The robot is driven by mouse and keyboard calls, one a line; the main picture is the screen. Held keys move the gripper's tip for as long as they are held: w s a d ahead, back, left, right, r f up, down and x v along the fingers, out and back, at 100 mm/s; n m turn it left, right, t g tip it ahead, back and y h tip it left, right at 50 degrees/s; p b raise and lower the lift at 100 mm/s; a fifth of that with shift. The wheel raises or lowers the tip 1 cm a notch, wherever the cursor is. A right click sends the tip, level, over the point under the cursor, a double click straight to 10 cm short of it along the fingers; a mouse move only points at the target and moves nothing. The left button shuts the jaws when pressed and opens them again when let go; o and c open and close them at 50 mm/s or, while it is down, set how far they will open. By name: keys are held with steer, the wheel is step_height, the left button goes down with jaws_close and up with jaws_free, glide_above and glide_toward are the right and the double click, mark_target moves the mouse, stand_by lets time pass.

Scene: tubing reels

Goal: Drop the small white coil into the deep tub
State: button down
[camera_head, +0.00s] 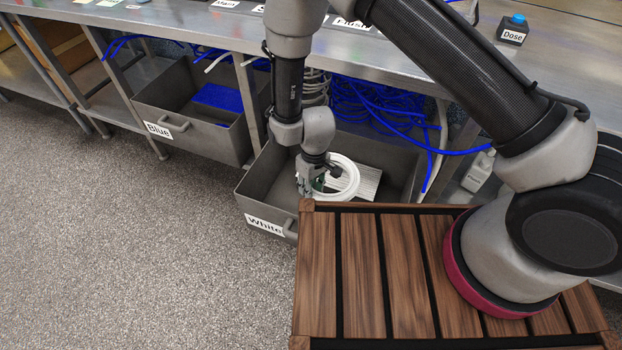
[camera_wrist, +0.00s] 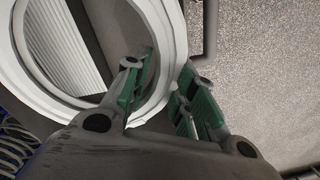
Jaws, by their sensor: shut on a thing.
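The small white coil (camera_head: 346,178) is a ring of white tubing. My gripper (camera_head: 312,188) is shut on the rim of the coil, with one finger inside the ring and one outside. In the wrist view the coil (camera_wrist: 174,50) shows large at upper left, between the green-padded fingers (camera_wrist: 165,95). The grey tub labelled White (camera_head: 255,185) lies under the coil, and the coil is over or inside its opening. I cannot tell how high the coil is above the tub's floor. A pale ribbed thing (camera_head: 367,182) lies in the tub behind the coil.
Blue tubing (camera_head: 375,105) hangs on the shelf behind. The metal bench (camera_head: 190,20) overhangs both tubs. Speckled floor is clear at lower left.

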steer(key=shift+f, duration=1.3)
steer(key=c, duration=1.1)
jaws_free()
steer(key=r, duration=1.2)
steer(key=shift+w+d, duration=0.25)
steer(key=shift+d, duration=0.05)
